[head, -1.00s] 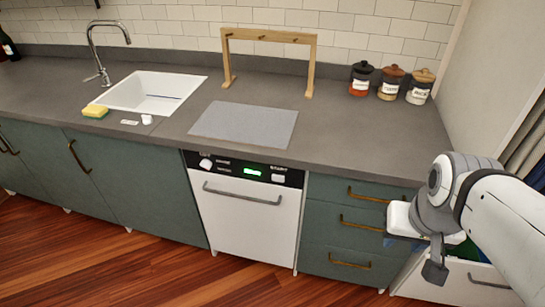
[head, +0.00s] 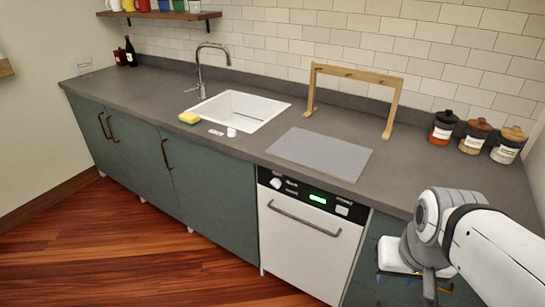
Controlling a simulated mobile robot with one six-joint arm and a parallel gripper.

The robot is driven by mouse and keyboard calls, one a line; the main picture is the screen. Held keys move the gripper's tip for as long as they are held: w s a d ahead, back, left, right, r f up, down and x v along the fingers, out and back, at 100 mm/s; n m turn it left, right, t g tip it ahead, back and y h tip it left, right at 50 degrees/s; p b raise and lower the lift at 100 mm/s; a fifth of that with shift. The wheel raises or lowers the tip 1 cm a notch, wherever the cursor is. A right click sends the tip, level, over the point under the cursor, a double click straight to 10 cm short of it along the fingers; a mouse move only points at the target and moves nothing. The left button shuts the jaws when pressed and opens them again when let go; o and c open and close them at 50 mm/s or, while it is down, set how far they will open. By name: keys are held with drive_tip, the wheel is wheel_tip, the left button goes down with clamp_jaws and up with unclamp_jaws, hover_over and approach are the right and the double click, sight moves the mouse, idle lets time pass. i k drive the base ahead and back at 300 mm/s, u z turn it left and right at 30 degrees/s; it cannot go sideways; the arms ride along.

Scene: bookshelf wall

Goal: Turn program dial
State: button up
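The white dishwasher (head: 305,248) stands under the counter, its door closed, with a horizontal bar handle. Its black control panel (head: 301,194) runs along the top. A round white dial (head: 277,183) sits at the panel's left end. A lit green display (head: 317,198) is near the middle and a white button (head: 342,210) is at the right. The dial's pointer is too small to read. My gripper (head: 425,283) is in the lower right, in front of the drawers, well right of the dial and apart from it. Its fingers are mostly hidden, so its opening does not show.
A grey counter (head: 410,170) runs above with a sink (head: 240,111), yellow sponge (head: 189,118), grey mat (head: 320,153), wooden rack (head: 356,73) and several jars (head: 476,137). Cabinets (head: 215,196) with handles are at left. The wooden floor (head: 140,245) at left is clear.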

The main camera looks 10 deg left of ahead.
sight(276, 182)
drive_tip(key=u, duration=3.05)
drive_tip(key=k, duration=0.95)
drive_tip(key=z, duration=1.45)
drive_tip(key=i, duration=1)
drive_tip(key=u, duration=0.05)
